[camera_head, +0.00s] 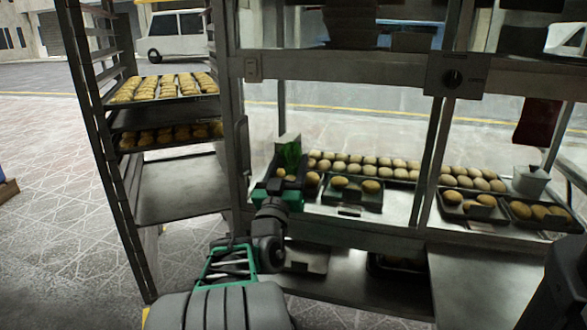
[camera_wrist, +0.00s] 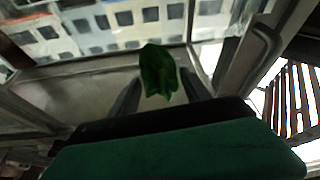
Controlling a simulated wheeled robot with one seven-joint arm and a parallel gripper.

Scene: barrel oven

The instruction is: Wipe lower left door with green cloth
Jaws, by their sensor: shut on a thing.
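The green cloth (camera_head: 291,155) is in my gripper (camera_head: 287,176), in front of the lower left glass door (camera_head: 345,112) of the display oven, near its left edge. In the wrist view the bunched cloth (camera_wrist: 158,70) sticks out between the two dark fingers of my gripper (camera_wrist: 160,84), which is shut on it. Behind it are the door's glass and pale lower frame (camera_wrist: 80,85). The wrist view does not settle whether the cloth touches the door. A door handle (camera_wrist: 264,45) shows at the right there, and also left of my gripper in the head view (camera_head: 242,145).
A tall rack (camera_head: 108,170) with trays of pastries stands to the left. Trays of buns (camera_head: 350,198) and a pale lidded pot (camera_head: 530,180) show behind the glass. A metal shelf (camera_head: 480,285) juts out at lower right. The paved floor at far left is mostly clear.

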